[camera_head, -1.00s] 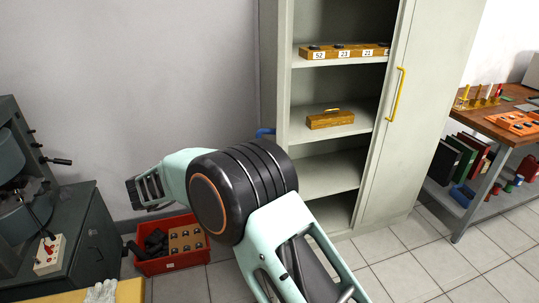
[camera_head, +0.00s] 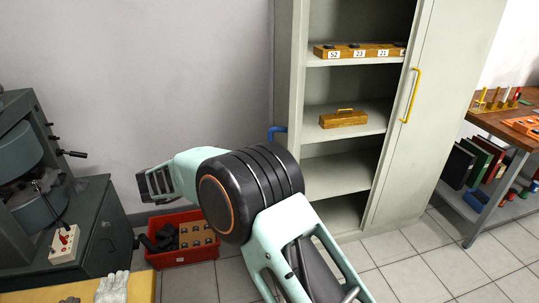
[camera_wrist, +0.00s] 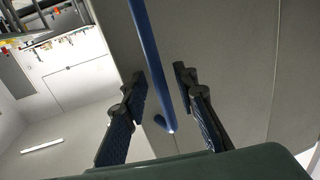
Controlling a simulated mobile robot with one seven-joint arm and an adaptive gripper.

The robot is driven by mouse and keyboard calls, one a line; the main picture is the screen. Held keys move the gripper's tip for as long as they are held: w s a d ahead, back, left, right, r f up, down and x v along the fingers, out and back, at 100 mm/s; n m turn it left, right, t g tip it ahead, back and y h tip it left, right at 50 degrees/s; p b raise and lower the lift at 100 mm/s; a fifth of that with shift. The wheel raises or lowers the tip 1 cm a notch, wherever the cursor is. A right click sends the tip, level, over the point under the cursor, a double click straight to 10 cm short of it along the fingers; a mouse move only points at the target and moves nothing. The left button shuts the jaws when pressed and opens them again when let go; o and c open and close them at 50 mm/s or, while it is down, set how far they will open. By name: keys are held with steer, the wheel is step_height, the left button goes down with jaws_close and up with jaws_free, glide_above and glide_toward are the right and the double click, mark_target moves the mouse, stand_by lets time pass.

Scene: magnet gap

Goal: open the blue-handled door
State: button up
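The blue handle (camera_head: 278,131) juts from the left side of the tall grey-green cabinet (camera_head: 300,30), partly hidden behind my arm. Its door looks swung out and seen nearly edge-on, with the shelves beside it exposed. In the wrist view, the handle is a long blue bar (camera_wrist: 155,45) with a bent end, against the grey-green door panel (camera_wrist: 240,60). My gripper (camera_wrist: 158,75) is open, one finger on each side of the bar, with gaps showing. Contact cannot be told. In the head view, I cannot make out my fingertips clearly.
The yellow-handled door (camera_head: 430,110) is on the cabinet's right. Shelves hold a numbered wooden block (camera_head: 358,52) and a small wooden box (camera_head: 343,119). A red crate (camera_head: 180,257) stands on the floor, left of my arm. A workbench (camera_head: 490,125) is at right; tiled floor is clear in front.

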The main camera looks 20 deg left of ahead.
steer(key=v, duration=1.2)
steer(key=shift+w, duration=0.15)
